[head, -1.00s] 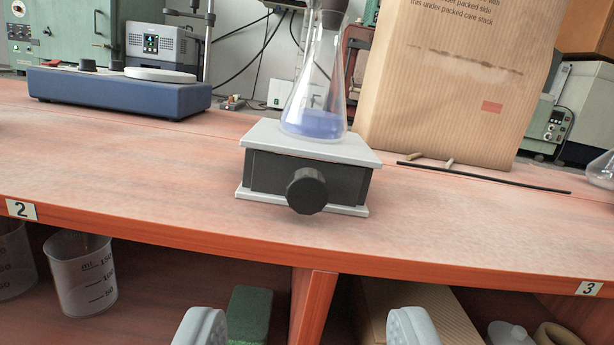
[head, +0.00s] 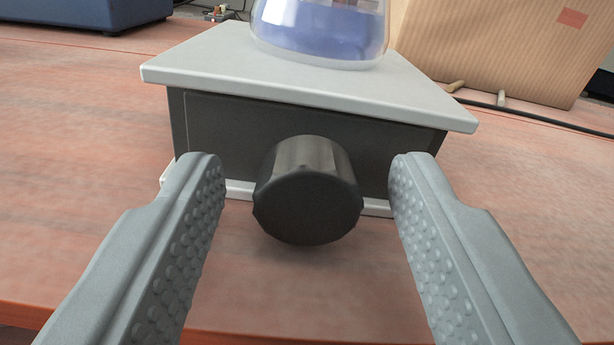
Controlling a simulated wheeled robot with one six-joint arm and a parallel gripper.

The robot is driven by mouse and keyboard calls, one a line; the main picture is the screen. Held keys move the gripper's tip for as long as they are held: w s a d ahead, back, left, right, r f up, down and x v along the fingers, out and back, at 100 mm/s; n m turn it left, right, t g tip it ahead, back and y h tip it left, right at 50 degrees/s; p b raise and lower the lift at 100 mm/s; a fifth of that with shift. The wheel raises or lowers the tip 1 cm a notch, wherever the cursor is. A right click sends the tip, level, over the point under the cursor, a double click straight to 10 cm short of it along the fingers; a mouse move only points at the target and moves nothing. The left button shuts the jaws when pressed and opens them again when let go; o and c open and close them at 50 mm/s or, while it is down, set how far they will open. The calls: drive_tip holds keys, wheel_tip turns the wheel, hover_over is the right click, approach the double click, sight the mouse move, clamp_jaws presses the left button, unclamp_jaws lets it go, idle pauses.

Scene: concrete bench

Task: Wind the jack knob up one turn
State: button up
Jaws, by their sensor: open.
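The black jack knob (head: 307,200) sticks out from the front of the lab jack, near the middle of the view. The jack has a dark body (head: 228,128) between a pale grey top plate (head: 205,65) and a pale base plate that is partly hidden. A glass flask (head: 320,35) with blue liquid stands on the top plate; its upper part is out of view. My gripper (head: 307,170) is open, with one grey studded finger on each side of the knob. A gap shows between each finger and the knob.
A blue device (head: 85,12) is at the back left. The reddish bench top (head: 70,130) is clear on both sides of the jack.

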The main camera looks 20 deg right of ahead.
drive_tip(key=shift+c, duration=0.4)
drive_tip(key=c, duration=0.9)
drive_tip(key=shift+m, duration=2.4)
drive_tip(key=o, duration=1)
drive_tip(key=v, duration=1.7)
drive_tip(key=shift+s, duration=0.2)
